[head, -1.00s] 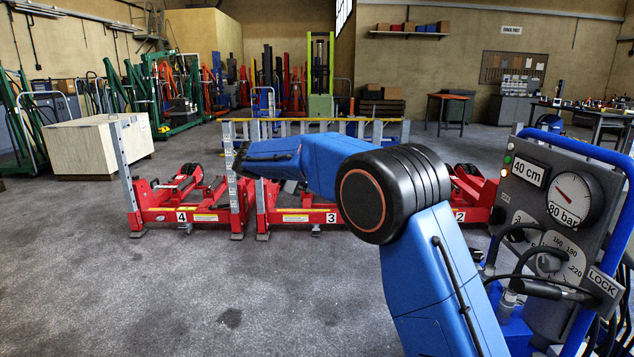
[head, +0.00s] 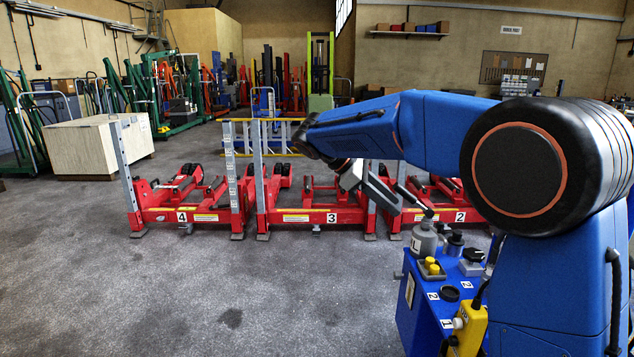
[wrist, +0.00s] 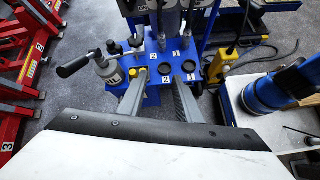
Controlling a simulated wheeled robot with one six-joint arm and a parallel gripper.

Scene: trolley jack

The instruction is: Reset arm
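My gripper (head: 412,204) hangs in the air to the left of and above a blue control unit (head: 405,300). In the wrist view my gripper (wrist: 160,88) has its two fingers spread apart, with nothing between them. The gauge panel is hidden behind my arm in the head view.
Red jack frames numbered 4 (head: 208,217), 3 (head: 310,217) and 2 (head: 440,216) stand in a row behind my gripper. A yellow box with a cable (head: 468,328) hangs at the unit's side. A pale crate (head: 98,148) stands at left. The front-left floor is clear.

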